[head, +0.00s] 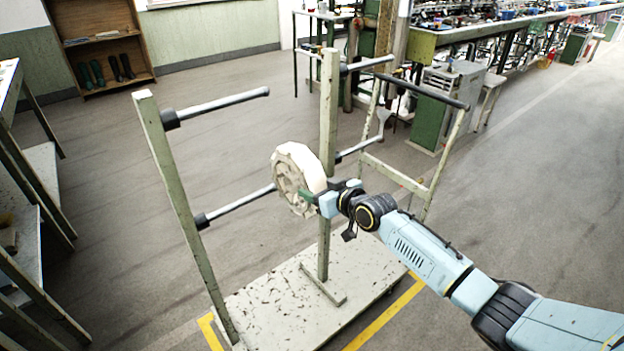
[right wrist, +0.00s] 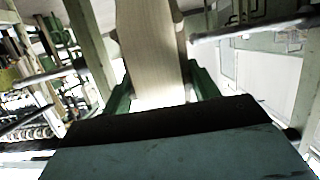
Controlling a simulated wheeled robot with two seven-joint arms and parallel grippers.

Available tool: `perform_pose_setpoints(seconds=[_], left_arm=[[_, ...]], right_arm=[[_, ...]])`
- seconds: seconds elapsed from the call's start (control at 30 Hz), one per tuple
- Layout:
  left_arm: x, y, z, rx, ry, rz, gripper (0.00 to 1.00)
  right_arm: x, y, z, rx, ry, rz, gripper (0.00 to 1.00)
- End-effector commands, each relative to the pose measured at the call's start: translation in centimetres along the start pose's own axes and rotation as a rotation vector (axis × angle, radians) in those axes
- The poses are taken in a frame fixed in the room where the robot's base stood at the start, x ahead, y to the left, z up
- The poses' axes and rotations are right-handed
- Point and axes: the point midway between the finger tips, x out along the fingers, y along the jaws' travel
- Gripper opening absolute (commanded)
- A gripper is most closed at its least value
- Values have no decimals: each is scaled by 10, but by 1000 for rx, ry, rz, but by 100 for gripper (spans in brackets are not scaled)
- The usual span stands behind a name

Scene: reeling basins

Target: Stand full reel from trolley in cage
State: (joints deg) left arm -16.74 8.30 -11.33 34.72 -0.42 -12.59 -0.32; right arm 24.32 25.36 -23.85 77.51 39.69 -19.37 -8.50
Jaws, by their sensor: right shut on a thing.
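The full reel (head: 297,177) is a pale, wheel-shaped reel with a wide rim, upright at the middle of the head view. My right gripper (head: 313,197) is shut on its rim at the lower right. In the right wrist view the reel's pale rim (right wrist: 152,60) stands between the green fingers of the gripper (right wrist: 158,95). The trolley (head: 322,285) has a pale worn base, upright posts and grey rods. The reel is beside the middle post, close to the end of a lower rod (head: 243,205); I cannot tell whether the rod enters it. I cannot make out the cage. My left gripper is out of view.
Yellow floor lines (head: 385,317) run along the trolley base. A shelf rack (head: 30,190) stands at the left edge. A wooden cabinet (head: 103,47) with boots is at the back left. A long bench with machinery (head: 520,28) runs along the back right. The right floor is open.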

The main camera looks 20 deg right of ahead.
Motion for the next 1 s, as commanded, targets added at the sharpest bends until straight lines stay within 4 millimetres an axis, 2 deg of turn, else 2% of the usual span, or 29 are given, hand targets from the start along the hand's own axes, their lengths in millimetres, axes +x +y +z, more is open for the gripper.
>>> perform_pose_setpoints(seconds=[0.03,0.2,1.0], left_arm=[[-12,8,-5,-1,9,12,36],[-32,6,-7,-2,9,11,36],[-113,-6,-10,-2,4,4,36]], right_arm=[[-8,0,-6,-1,2,1,33],[-29,0,-6,-1,2,0,33],[-124,0,-4,0,0,0,33]])
